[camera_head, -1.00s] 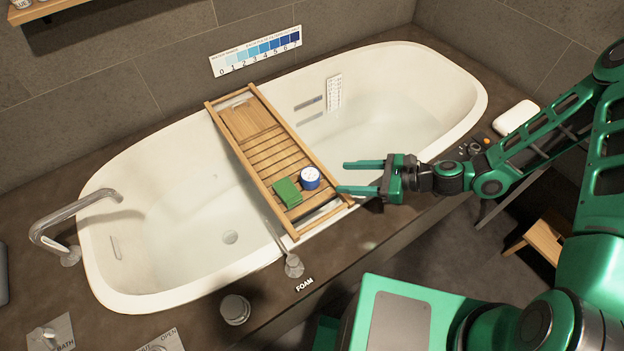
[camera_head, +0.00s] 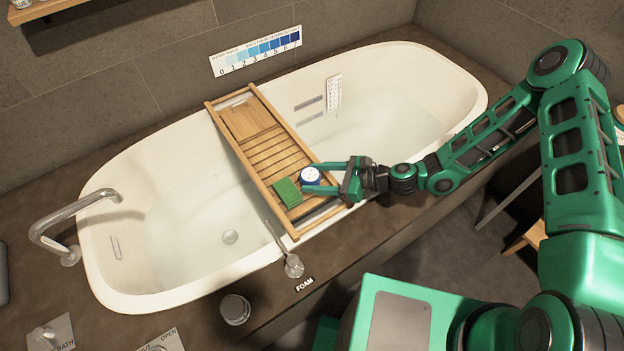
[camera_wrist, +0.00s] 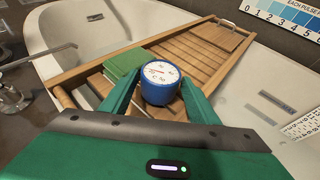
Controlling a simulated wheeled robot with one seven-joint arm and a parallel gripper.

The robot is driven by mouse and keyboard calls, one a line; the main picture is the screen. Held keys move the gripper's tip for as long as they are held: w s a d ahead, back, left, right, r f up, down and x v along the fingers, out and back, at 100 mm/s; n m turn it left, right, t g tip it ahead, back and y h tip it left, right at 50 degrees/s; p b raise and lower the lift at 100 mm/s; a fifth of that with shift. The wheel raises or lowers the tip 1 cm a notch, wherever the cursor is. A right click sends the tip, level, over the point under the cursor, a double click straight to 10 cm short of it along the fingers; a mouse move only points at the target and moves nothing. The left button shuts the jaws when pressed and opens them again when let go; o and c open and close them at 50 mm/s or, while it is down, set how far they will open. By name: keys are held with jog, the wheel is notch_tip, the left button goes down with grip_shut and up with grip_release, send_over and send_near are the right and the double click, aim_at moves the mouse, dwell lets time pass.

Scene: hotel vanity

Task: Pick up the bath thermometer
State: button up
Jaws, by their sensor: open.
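The bath thermometer (camera_head: 311,176) is a short round blue piece with a white dial face. It sits on the wooden bath tray (camera_head: 262,154) near the tray's front end. In the wrist view the thermometer (camera_wrist: 160,83) stands between the two green fingers of my gripper (camera_wrist: 158,88). My gripper (camera_head: 311,180) is open, reaching in from the right, with a finger on either side of the thermometer. I cannot tell whether either finger touches it.
A green sponge-like block (camera_head: 287,192) lies on the tray just left of the thermometer, close to one finger. The tray spans the white bathtub (camera_head: 160,190). A tap (camera_head: 75,222) stands at the left. A numbered blue chart (camera_head: 257,52) is on the wall.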

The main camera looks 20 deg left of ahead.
jog(key=shift+a, duration=0.1)
jog(key=shift+c, duration=0.6)
jog(key=c, duration=0.7)
jog(key=shift+c, duration=0.2)
